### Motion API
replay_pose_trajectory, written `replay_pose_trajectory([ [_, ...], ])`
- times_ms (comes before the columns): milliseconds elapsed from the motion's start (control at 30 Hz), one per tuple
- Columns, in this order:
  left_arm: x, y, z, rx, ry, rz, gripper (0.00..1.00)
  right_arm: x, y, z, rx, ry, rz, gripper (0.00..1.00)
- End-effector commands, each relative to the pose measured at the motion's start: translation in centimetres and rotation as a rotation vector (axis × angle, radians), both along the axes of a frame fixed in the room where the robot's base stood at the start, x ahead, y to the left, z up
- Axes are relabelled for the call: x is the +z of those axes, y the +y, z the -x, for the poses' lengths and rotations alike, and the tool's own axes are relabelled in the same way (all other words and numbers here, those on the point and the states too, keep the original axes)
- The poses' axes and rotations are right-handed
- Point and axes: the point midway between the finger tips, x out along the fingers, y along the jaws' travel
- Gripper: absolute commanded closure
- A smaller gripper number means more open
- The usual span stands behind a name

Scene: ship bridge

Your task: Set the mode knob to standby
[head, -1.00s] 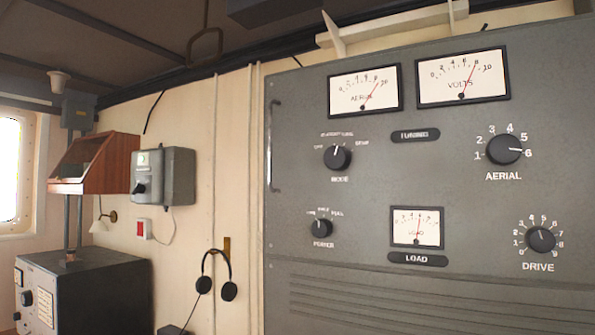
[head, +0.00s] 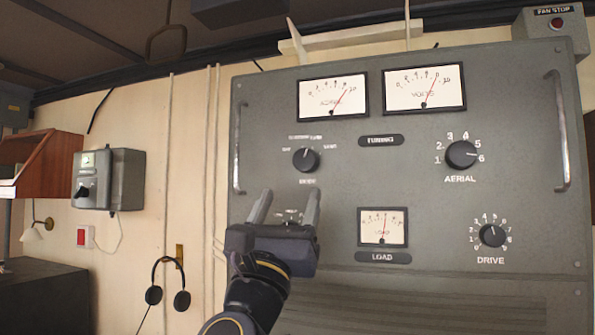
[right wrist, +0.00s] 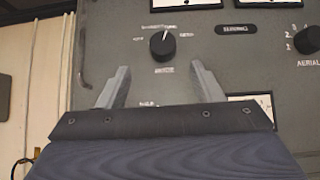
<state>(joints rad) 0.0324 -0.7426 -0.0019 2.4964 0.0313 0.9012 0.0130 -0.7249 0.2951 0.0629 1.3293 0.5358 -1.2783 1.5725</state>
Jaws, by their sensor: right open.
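The mode knob (head: 305,159) is a round black knob on the upper left of the grey radio panel (head: 420,225). Its light mark points about straight up, a touch to the right, at the blurred run of lettering above it; single labels are hard to read. It also shows in the right wrist view (right wrist: 162,44). My right gripper (head: 289,195) is open and empty, its two fingers pointing up, just below the knob in the picture. In the right wrist view the fingertips (right wrist: 160,66) sit below and either side of the knob, with no visible contact. My left gripper is out of view.
The right gripper mostly hides the power knob. Two meters (head: 333,97) sit above the mode knob. The aerial knob (head: 461,155), load meter (head: 383,227) and drive knob (head: 492,235) are to the right. A vertical handle (head: 239,148) stands out at the panel's left edge.

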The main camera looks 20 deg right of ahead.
Motion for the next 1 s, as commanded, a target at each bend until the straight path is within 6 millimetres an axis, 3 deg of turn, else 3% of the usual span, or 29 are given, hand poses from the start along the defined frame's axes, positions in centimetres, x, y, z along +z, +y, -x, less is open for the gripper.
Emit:
replay_pose_trajectory([
  [433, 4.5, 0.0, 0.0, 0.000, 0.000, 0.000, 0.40, 4.9, -2.6, -3.6, -0.004, -0.006, -0.011, 0.40],
  [867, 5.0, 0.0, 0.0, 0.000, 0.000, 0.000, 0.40, 5.5, -3.1, -4.4, -0.001, -0.006, -0.010, 0.40],
  [1000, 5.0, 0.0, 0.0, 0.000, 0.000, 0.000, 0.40, 5.5, -3.1, -4.4, -0.001, -0.006, -0.010, 0.56],
])
